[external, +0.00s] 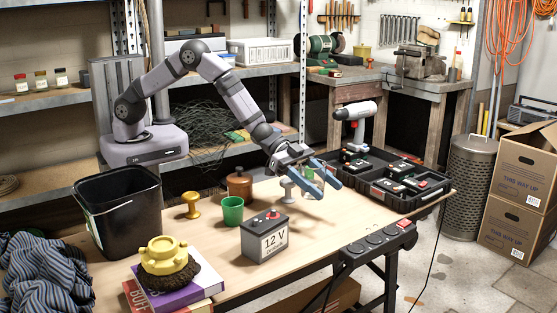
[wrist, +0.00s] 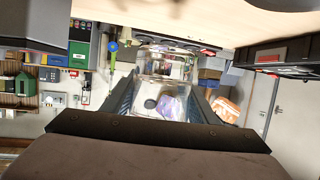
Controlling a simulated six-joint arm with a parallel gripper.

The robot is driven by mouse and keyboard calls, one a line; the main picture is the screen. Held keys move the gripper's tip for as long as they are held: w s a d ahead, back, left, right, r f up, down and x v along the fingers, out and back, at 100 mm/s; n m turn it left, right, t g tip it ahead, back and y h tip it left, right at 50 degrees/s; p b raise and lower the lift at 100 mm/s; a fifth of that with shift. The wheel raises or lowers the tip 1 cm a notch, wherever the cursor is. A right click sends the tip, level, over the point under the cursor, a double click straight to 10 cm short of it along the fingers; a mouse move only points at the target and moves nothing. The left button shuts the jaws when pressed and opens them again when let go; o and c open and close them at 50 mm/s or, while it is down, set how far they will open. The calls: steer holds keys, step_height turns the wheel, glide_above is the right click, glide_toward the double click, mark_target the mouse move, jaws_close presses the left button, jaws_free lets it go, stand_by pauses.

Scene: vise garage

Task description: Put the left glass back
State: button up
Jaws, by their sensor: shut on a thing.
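My gripper (external: 316,177) has blue fingers and is shut on a clear glass (external: 312,183), held above the right half of the workbench. The glass is see-through and partly hidden by the fingers in the external view. In the wrist view the glass (wrist: 166,88) sits between the two fingers, with its rounded end toward the top of the picture. I cannot make out a second glass in either view.
On the wooden bench (external: 330,232) stand a green cup (external: 232,211), a brown jar (external: 239,185), a yellow knob-shaped piece (external: 191,204), and a 12 V battery (external: 264,236). A black bin (external: 121,211) is left. A black tray (external: 383,187) with several battery packs lies right, near a drill (external: 356,121).

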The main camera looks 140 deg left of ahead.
step_height(320, 180, down, 6)
steer(key=shift+r, duration=0.15)
steer(key=shift+w+a+r, duration=0.1)
steer(key=shift+w, duration=0.3)
steer(key=shift+w, duration=0.35)
steer(key=w, duration=0.2)
steer(key=shift+w+a+p, duration=0.25)
steer(key=shift+w+p, duration=0.05)
steer(key=shift+p, duration=0.05)
steer(key=shift+f, duration=0.6)
steer(key=shift+f, duration=0.25)
steer(key=o, duration=1.4)
steer(key=shift+c, duration=0.2)
